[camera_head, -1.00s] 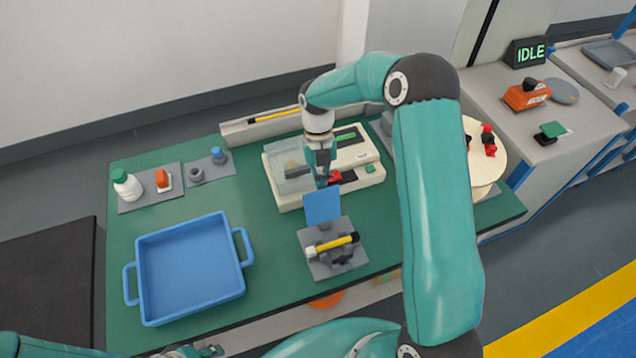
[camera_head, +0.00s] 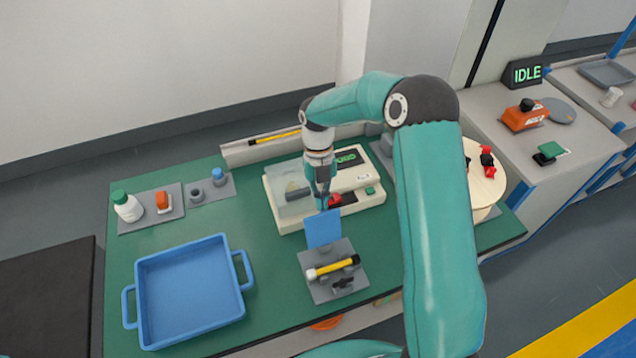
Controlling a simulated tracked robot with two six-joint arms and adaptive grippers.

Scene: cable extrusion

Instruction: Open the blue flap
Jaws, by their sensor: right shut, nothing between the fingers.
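The blue flap (camera_head: 323,229) is a flat blue plate standing roughly upright at the back edge of a small grey fixture (camera_head: 320,291). A yellow and black cable piece (camera_head: 332,269) with a white end lies across that fixture in front of the flap. My right gripper (camera_head: 322,204) points down at the flap's upper edge, with its fingers shut and nothing between them. Whether the fingertips touch the flap or are just behind it, I cannot tell. My left gripper is out of view.
A cream device (camera_head: 372,196) with a clear cover and red part stands behind the gripper. An empty blue tray (camera_head: 147,309) lies to the left. A white bottle (camera_head: 128,208) with a green cap stands at back left. Green table is clear between tray and fixture.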

